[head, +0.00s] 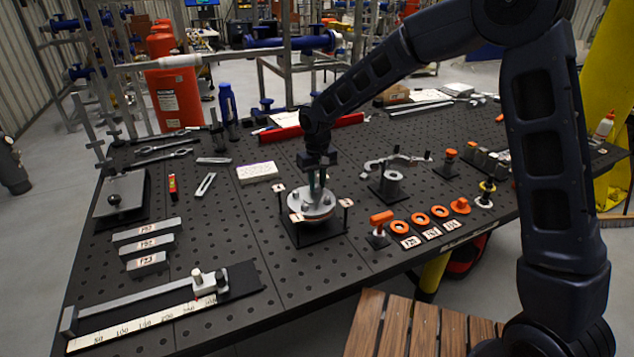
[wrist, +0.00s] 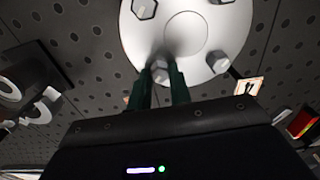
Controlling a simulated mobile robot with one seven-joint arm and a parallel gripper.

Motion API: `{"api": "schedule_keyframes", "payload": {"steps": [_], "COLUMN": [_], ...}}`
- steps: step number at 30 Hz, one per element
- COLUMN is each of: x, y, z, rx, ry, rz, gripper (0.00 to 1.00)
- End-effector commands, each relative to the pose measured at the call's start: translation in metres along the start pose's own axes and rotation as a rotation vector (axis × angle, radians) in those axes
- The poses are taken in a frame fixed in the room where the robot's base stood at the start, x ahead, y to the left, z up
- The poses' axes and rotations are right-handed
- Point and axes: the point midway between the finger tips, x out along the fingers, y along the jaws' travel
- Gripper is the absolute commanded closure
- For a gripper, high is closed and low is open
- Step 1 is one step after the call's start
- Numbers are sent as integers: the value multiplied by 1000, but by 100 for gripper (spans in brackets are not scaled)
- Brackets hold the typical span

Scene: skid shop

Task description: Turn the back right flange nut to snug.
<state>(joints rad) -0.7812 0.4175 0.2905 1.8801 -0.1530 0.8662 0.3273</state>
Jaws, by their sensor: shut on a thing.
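A round grey flange (head: 318,212) with a raised centre sits on a dark square base in the middle of the bench. It fills the top of the wrist view as a pale disc (wrist: 185,35). Several hex nuts stand around its face. My gripper (head: 317,188) points down over the flange's back right part. In the wrist view my gripper (wrist: 162,76) is shut on a flange nut (wrist: 160,72), the back right one, whose sides the fingers partly hide. Two other nuts, one at the upper left (wrist: 144,9) and one at the right (wrist: 219,62), are clear of the fingers.
Small labelled tags stand around the flange base. A white box (head: 257,173) lies behind left. A grey clamp stand (head: 391,183) stands to the right.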

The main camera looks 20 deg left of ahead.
Motion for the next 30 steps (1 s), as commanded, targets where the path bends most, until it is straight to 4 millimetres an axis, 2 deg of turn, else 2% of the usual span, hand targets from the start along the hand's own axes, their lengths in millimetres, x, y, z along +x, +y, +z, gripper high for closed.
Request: {"api": "schedule_keyframes", "payload": {"steps": [1,3,4,12,16,30], "x": [-2,-2,-2,-1,-9,-87], "y": [1,0,0,0,0,0], "z": [-1,-1,-1,-1,-1,-1], "rx": [1,0,0,0,0,0], "ry": [5,4,4,2,3,4], "rz": [0,0,0,0,0,0], "gripper": [74,60,58,58,58,58]}}
